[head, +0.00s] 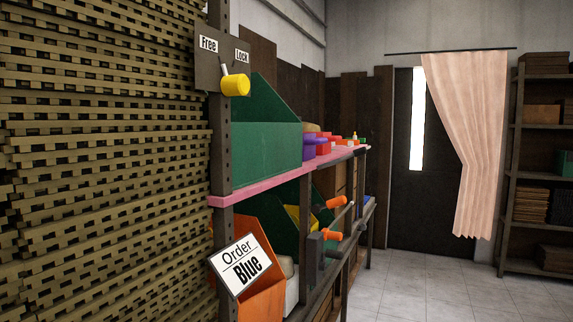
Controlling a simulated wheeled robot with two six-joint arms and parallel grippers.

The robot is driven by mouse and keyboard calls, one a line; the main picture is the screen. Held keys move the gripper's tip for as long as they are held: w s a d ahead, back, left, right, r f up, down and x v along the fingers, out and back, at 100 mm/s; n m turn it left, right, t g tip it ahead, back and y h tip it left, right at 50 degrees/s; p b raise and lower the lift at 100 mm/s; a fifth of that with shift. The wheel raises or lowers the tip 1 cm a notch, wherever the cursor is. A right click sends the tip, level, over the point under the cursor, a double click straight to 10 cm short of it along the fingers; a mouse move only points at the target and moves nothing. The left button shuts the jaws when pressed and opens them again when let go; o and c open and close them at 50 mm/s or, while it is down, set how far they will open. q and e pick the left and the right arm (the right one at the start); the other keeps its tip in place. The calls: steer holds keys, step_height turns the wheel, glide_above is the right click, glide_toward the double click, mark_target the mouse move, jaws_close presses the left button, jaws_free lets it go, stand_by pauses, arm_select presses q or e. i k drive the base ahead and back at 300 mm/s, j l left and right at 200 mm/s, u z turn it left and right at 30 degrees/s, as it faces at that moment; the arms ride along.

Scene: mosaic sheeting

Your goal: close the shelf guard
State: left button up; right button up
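A dark panel (207,75) on the shelf's front post carries a "Free" label (208,44) at left and a "LOCK" label (242,57) at right. A lever with a yellow knob (236,86) sticks out below the labels, on the panel's right side. On the lower level, two orange grips (336,202) (333,236) on grey metal parts stand out at the shelf's front. I cannot tell for certain which part is the shelf guard or how it stands. Neither of my grippers shows.
The pink-edged shelf (255,190) holds a green bin (262,147) and small coloured items. An "Order Blue" sign (242,265) hangs in front of an orange bin (262,300). Stacked slats (100,160) fill the left. The tiled floor (430,290) at right is clear.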

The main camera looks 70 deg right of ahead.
mark_target(359, 152)
steer(key=z, duration=2.15)
steer(key=i+l+z, duration=0.35)
steer(key=i+z, duration=0.3)
steer(key=k+l, duration=0.05)
